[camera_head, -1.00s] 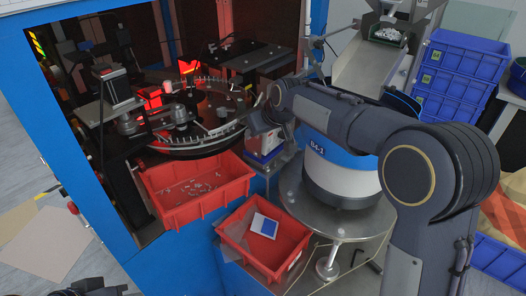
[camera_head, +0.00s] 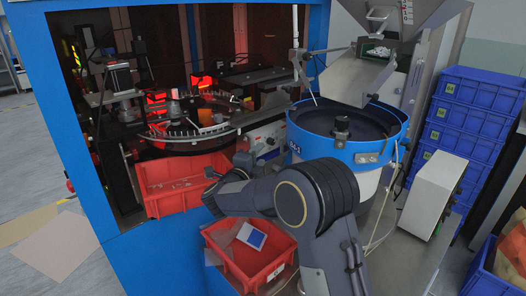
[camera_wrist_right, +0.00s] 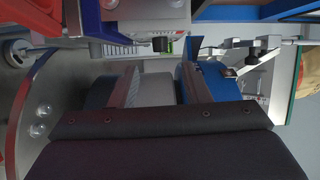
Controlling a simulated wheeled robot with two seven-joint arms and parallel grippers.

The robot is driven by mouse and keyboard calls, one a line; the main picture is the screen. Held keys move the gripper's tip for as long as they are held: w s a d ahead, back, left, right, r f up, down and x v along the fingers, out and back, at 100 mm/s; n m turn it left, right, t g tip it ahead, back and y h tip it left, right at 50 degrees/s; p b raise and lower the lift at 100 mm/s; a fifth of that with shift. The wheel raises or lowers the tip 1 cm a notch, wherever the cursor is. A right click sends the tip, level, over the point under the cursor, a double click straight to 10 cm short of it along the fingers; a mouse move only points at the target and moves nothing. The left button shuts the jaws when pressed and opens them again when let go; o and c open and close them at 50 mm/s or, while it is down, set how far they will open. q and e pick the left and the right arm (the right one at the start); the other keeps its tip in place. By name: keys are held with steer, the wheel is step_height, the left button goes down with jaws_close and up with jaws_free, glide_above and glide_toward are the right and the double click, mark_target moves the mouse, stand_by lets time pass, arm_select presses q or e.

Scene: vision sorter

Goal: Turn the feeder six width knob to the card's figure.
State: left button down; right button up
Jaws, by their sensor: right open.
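In the head view my right arm hides much of the area below the bowl. A white and blue card (camera_head: 252,236) lies in the front red bin; no figure is readable. My left gripper is out of view.
A box with a pale front (camera_head: 263,138) stands between the dark turntable (camera_head: 185,142) and the bowl. Red bins (camera_head: 166,203) and (camera_head: 246,271) sit below. A white control box (camera_head: 432,196) and stacked blue crates (camera_head: 470,128) are at right.

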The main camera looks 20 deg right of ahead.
mark_target(271, 142)
steer(key=p+x, duration=0.2)
steer(key=x, duration=0.5)
steer(key=shift+w+d, duration=0.15)
steer(key=shift+d, duration=0.1)
jaws_close()
steer(key=shift+r+m+g+y+p, duration=0.35)
steer(key=shift+g+y+p, duration=0.2)
steer(key=shift+p, duration=0.4)
steer(key=y+p, duration=0.1)
steer(key=p, duration=0.1)
steer(key=g+y+p, duration=0.1)
steer(key=p, duration=0.2)
steer(key=r+m+g+y+p, duration=0.1)
steer(key=p, duration=0.2)
steer(key=shift+d+y, duration=0.15)
steer(key=shift+y, duration=0.1)
steer(key=shift+f+m+g+y+p, duration=0.3)
steer(key=shift+y+p, duration=0.2)
steer(key=shift+p, duration=0.45)
